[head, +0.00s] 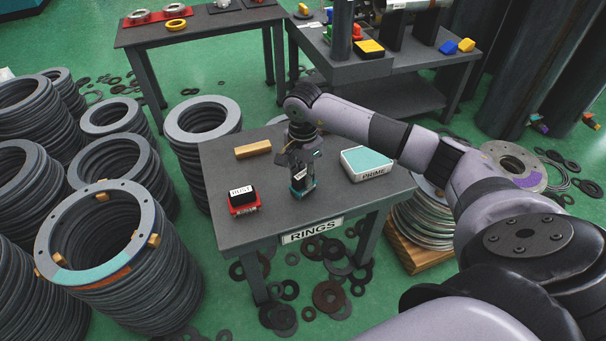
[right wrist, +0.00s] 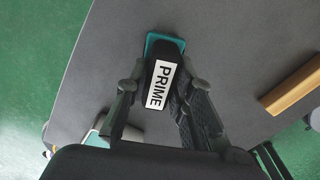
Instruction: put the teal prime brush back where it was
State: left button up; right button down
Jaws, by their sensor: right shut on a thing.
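The teal prime brush (head: 299,191) has a dark grip with a white PRIME label and a teal base. My right gripper (head: 301,168) points down over the small RINGS table (head: 262,222) and is shut on the brush. In the right wrist view the brush (right wrist: 161,84) sits between the two fingers, its PRIME label facing the camera. I cannot tell whether its base touches the tabletop. A white PRIME box with a teal top (head: 367,162) lies to its right; its corner also shows at lower left in the wrist view (right wrist: 97,133). My left gripper is not in view.
Stacks of dark rings (head: 203,118) stand left of the table. A ring with a teal section (head: 95,272) tops one stack.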

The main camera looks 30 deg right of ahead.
aim_at(303, 174)
pick_arm(q)
jog(key=shift+r, duration=0.15)
pick_arm(e)
jog(key=c, duration=1.4)
grip_release()
pick_arm(q)
jog(key=shift+r, duration=0.2)
jog(key=shift+f, duration=0.1)
pick_arm(e)
jog(key=shift+r, duration=0.15)
pick_arm(q)
jog(key=f, duration=0.2)
jog(key=s+f+p, duration=0.1)
jog(key=f, duration=0.2)
jog(key=shift+s+a+f, duration=0.1)
jog(key=shift+f, duration=0.05)
pick_arm(e)
notch_tip(303, 174, up, 12)
